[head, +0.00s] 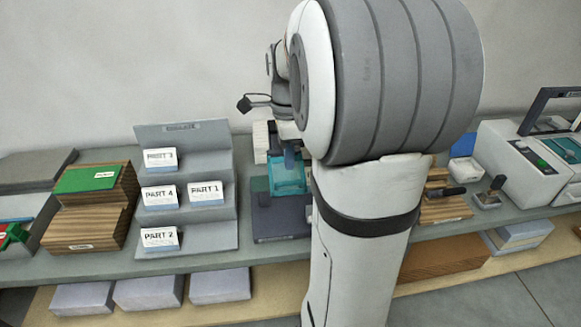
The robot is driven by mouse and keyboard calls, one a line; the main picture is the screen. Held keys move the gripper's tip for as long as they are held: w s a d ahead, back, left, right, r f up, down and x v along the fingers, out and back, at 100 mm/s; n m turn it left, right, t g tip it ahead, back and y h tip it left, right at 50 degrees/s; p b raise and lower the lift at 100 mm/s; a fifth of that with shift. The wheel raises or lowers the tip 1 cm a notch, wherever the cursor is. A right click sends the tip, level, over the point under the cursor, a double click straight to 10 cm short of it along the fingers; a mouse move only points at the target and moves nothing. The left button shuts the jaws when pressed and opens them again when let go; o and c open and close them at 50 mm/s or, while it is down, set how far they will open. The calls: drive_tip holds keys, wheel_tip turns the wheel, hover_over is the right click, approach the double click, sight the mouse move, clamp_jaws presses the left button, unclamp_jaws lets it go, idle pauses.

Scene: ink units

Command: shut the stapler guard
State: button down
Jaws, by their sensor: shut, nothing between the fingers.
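The stapler (268,222) is a dark blue-grey unit on the bench, just left of my arm's lower column, which hides its right side. A see-through teal guard (287,183) stands above its base. I cannot tell its exact angle. My gripper (290,158) is small and partly hidden behind my arm. It points down at the upper part of the guard, shut with nothing held. I cannot tell whether it touches the guard.
Left of the stapler is a grey stepped rack (190,228) with several part cards. Wooden blocks with a green top (90,180) stand farther left. Right of my arm are small wooden stands (445,208) and a white machine with a raised lid (515,160). Boxes lie on the lower shelf.

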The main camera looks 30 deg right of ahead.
sight(288, 174)
drive_tip(key=shift+s+f+p, duration=0.2)
drive_tip(key=shift+f+p, duration=0.1)
drive_tip(key=shift+f, duration=1.65)
drive_tip(key=shift+f, duration=0.1)
